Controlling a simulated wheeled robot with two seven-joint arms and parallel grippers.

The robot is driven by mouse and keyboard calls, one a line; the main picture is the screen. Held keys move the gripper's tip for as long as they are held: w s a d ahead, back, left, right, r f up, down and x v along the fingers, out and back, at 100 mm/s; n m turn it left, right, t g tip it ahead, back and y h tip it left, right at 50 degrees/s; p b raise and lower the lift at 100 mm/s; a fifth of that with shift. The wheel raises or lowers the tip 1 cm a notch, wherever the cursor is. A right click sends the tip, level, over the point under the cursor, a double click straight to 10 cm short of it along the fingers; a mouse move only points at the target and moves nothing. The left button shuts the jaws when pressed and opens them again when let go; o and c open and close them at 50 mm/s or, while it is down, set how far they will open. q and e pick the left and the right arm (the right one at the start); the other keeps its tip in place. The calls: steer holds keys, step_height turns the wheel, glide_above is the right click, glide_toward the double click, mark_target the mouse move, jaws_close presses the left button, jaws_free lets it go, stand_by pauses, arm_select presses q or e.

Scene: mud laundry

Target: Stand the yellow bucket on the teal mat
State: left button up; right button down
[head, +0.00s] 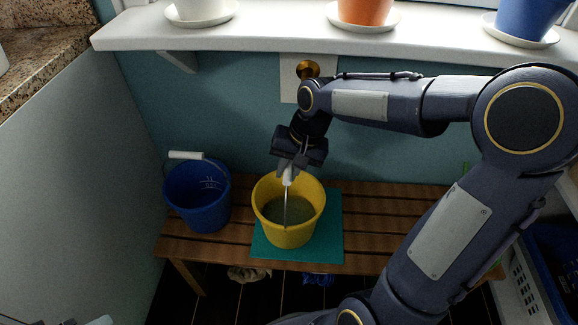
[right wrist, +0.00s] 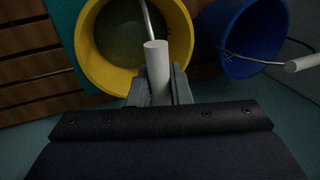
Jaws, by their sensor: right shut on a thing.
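The yellow bucket (head: 305,228) is upright over the teal mat (head: 332,235) on the wooden bench. I cannot tell for sure whether its base touches the mat, and it hides much of it. Its handle is raised. My right gripper (head: 288,174) is above the bucket, shut on the white handle grip. In the right wrist view the white grip (right wrist: 157,70) sits between the fingers, with the yellow bucket (right wrist: 95,65) beyond. A small grey part at the bottom left edge of the head view may be my left gripper; its jaws are not clear.
A blue bucket (head: 197,205) stands on the slatted bench (head: 385,225) left of the yellow one. A white windowsill (head: 270,32) with several flowerpots is above. A basket (head: 525,290) is at right. The bench right of the mat looks clear.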

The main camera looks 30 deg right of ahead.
steer(key=shift+w+d, duration=0.1)
steer(key=shift+w, duration=0.15)
steer(key=shift+s+r, duration=0.1)
steer(key=shift+s, duration=0.05)
steer(key=c, duration=1.8)
jaws_free()
steer(key=shift+f, duration=0.3)
steer(key=o, duration=0.5)
steer(key=shift+c, duration=0.2)
steer(key=shift+r, duration=0.1)
